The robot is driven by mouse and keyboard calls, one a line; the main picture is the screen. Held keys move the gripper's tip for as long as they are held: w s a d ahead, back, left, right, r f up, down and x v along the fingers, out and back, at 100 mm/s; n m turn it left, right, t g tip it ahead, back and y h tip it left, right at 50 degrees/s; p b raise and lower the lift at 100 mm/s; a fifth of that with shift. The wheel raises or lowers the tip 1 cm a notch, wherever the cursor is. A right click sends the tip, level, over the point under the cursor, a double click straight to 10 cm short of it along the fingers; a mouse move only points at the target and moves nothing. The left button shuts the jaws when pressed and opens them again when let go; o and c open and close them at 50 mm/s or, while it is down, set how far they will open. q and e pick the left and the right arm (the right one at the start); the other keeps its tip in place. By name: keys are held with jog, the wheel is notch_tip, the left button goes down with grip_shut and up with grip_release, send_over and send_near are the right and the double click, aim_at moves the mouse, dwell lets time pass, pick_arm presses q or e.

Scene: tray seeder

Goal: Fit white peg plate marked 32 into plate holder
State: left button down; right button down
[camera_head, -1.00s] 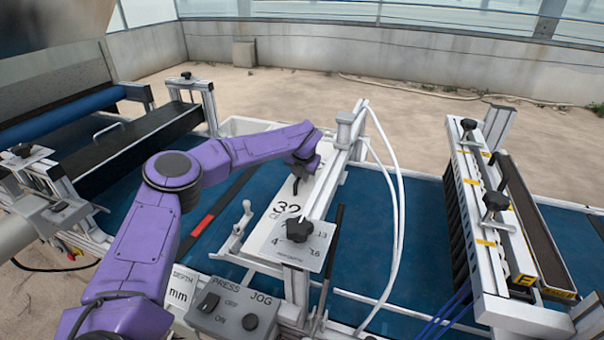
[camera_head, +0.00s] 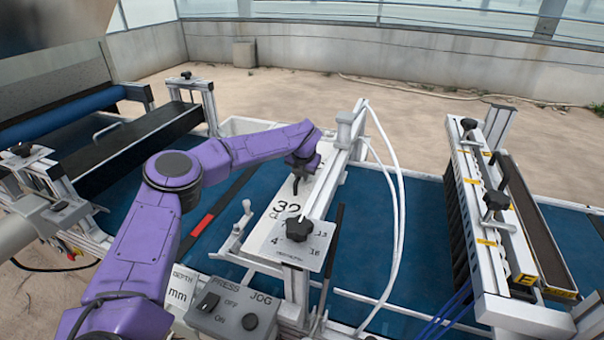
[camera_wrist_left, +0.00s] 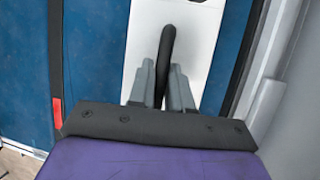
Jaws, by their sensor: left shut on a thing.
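The white peg plate marked 32 (camera_head: 275,228) lies beside the grey beam of the press frame (camera_head: 327,180), over the blue belt. Its black "32" faces up. My left gripper (camera_head: 299,183) is at the plate's far end, pointing down. In the left wrist view its two grey fingers (camera_wrist_left: 162,90) are shut on a dark curved handle (camera_wrist_left: 166,48) that stands over the white plate (camera_wrist_left: 190,30). The plate's pegs are hidden beneath it. I cannot tell whether it is seated in the holder. My right gripper is not in view.
A control box (camera_head: 228,310) with press and jog controls stands at the front. A small plate with a black knob (camera_head: 300,230) sits at the beam's near end. White hoses (camera_head: 397,200) arch right of the beam. A black-and-white unit (camera_head: 490,220) stands further right.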

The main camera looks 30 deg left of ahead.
pick_arm(q)
jog(key=shift+f, duration=0.1)
jog(key=c, duration=1)
grip_release()
jog(key=shift+o, duration=0.2)
jog(key=shift+s+f, duration=0.1)
jog(key=b+v, duration=0.3)
jog(key=v, duration=0.7)
jog(key=shift+r, duration=0.3)
jog(key=shift+d+r, duration=0.15)
jog(key=shift+d, duration=0.05)
